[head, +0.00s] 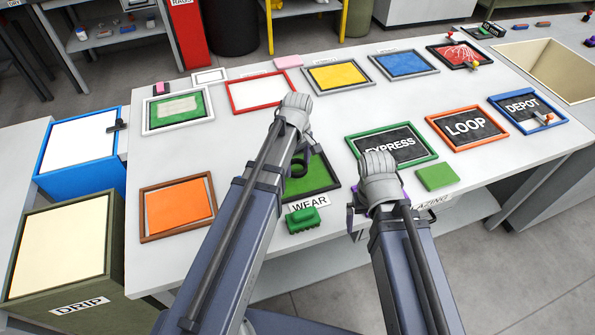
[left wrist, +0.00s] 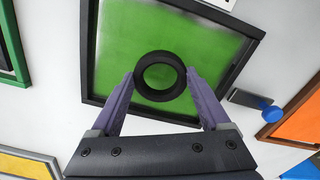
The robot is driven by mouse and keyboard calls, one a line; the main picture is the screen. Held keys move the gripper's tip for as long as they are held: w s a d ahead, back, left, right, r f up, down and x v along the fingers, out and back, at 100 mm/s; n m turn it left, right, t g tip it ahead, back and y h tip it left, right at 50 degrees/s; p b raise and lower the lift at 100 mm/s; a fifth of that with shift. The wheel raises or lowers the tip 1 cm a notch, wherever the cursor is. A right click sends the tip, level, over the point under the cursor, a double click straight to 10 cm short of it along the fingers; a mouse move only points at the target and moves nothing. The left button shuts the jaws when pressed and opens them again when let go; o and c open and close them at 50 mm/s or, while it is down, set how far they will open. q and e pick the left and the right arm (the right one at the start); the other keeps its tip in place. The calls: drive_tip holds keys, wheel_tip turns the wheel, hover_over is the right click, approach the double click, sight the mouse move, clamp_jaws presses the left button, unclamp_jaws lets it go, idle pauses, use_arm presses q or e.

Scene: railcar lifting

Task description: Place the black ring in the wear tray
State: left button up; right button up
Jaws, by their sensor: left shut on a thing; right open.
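The black ring (left wrist: 160,55) is pinched between the two purple fingertips of my left gripper (left wrist: 161,77) in the left wrist view. Behind it lies the wear tray (left wrist: 120,40), a dark square frame with a green floor. In the head view the wear tray (head: 321,176) is partly hidden by my left arm, and a WEAR label (head: 310,203) lies at its front. My left gripper (head: 301,163) is over the tray's left part. I cannot tell whether the ring touches the floor. My right gripper (head: 377,208) is open, over the table's front edge.
A green block (head: 303,220) lies in front of the WEAR label and a flat green pad (head: 437,177) lies to the right. The EXPRESS board (head: 405,140) and LOOP board (head: 465,127) are right of the tray. An orange tray (head: 178,205) is at left.

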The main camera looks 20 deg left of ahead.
sight(298, 167)
use_arm(q)
drive_tip(key=shift+f+b, duration=0.4)
drive_tip(key=shift+f, duration=0.5)
use_arm(e)
drive_tip(key=shift+f, duration=0.9)
use_arm(q)
drive_tip(key=shift+f, duration=0.15)
drive_tip(key=o, duration=1.2)
use_arm(e)
drive_tip(key=shift+f, duration=0.15)
use_arm(q)
drive_tip(key=shift+r, duration=0.2)
wheel_tip(298, 167, up, 12)
drive_tip(key=p, duration=1.2)
use_arm(e)
wheel_tip(298, 167, up, 12)
drive_tip(key=shift+r, duration=0.2)
use_arm(q)
drive_tip(key=shift+f, duration=0.1)
use_arm(e)
drive_tip(key=shift+f, duration=0.15)
use_arm(q)
wheel_tip(298, 167, down, 12)
drive_tip(key=b, duration=1.2)
use_arm(e)
wheel_tip(298, 167, down, 12)
